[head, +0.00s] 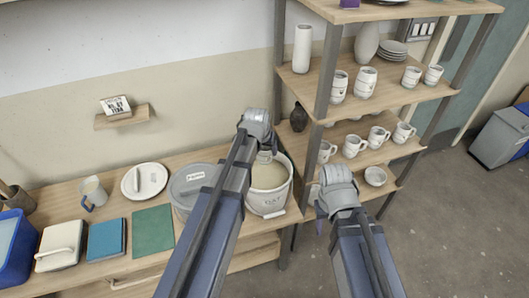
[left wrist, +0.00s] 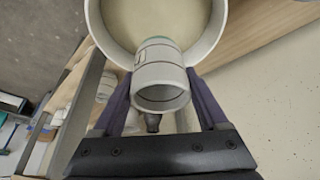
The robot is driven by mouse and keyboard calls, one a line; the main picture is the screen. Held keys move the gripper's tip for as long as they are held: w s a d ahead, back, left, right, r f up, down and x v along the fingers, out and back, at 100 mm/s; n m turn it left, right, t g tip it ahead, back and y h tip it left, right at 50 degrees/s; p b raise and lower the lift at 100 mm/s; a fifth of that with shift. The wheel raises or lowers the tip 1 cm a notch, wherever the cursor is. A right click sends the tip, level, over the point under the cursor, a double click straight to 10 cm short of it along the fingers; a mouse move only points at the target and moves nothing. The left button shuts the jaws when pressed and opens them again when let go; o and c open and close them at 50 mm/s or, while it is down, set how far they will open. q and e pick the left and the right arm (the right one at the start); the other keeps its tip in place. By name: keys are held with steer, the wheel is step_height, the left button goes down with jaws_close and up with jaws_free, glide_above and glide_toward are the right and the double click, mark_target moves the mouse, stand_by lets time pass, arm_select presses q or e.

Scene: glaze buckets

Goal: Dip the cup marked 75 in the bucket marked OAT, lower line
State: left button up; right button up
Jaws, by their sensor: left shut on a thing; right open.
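The bucket marked OAT (head: 270,202) is white and stands on the wooden bench, open, with pale cream glaze (head: 268,174) inside; it also fills the top of the left wrist view (left wrist: 210,48). My left gripper (head: 264,152) is over this bucket, mostly hidden by its wrist. In the left wrist view it is shut on a light grey cup (left wrist: 160,72) with dark bands. The cup overlaps the glaze in that view; whether it touches it I cannot tell. Its number is not readable. My right gripper (head: 320,224) is open beside the shelf, its fingers mostly hidden.
A lidded grey bucket (head: 190,190) stands left of the OAT bucket. The shelf unit (head: 400,97) on the right holds several cups and mugs.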

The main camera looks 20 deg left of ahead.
arm_select(q)
steer(key=shift+f+b, duration=1.9)
steer(key=shift+b, duration=0.05)
steer(key=shift+s+f, duration=0.1)
steer(key=shift+f, duration=0.05)
steer(key=shift+f+b, duration=2)
steer(key=shift+b, duration=0.15)
steer(key=shift+f+b, duration=1.4)
steer(key=shift+f, duration=0.05)
steer(key=shift+f, duration=0.2)
steer(key=shift+f+b, duration=0.2)
steer(key=shift+b, duration=0.25)
